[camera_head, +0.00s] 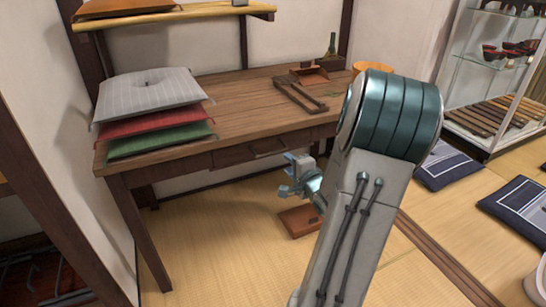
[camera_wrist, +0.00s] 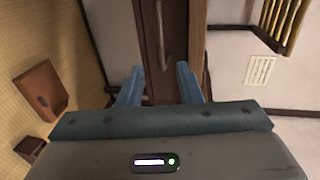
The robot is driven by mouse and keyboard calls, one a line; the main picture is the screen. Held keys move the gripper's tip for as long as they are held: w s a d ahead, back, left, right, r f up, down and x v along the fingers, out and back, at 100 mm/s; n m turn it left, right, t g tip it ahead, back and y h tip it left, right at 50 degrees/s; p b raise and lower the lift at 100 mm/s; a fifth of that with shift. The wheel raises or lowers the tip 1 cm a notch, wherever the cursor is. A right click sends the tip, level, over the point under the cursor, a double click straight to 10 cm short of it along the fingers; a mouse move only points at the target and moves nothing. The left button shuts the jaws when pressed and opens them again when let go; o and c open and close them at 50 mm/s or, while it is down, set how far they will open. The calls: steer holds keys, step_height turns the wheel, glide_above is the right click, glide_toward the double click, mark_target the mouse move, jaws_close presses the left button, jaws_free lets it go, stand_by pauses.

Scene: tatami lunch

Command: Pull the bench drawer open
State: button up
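The wooden bench (camera_head: 240,100) stands against the wall in the head view. Its drawer (camera_head: 228,157) sits under the front edge of the top and looks flush with the frame. A bar handle (camera_head: 268,152) runs along the drawer front. In the wrist view the drawer front (camera_wrist: 150,65) stands upright in the picture, with the handle (camera_wrist: 161,35) ahead of my fingers. My gripper (camera_head: 287,174) is just in front of and a little below the drawer's right part. Its two fingers (camera_wrist: 158,78) are apart with nothing between them, and the handle is beyond their tips.
Several stacked cushions (camera_head: 152,98) and a wooden frame-like tool (camera_head: 300,95) lie on the bench top. A brown wooden box (camera_head: 300,222) lies on the tatami below my gripper. Floor cushions (camera_head: 447,165) and a glass cabinet (camera_head: 490,90) are at right. The tatami before the bench is otherwise clear.

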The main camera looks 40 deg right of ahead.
mark_target(276, 153)
steer(key=b+x, duration=0.4)
steer(key=x, duration=0.7)
steer(key=shift+w+f, duration=0.1)
steer(key=shift+w, duration=0.05)
steer(key=shift+w+d+b, duration=0.2)
steer(key=shift+w+b, duration=0.15)
steer(key=shift+w, duration=0.35)
jaws_close()
steer(key=shift+s, duration=0.1)
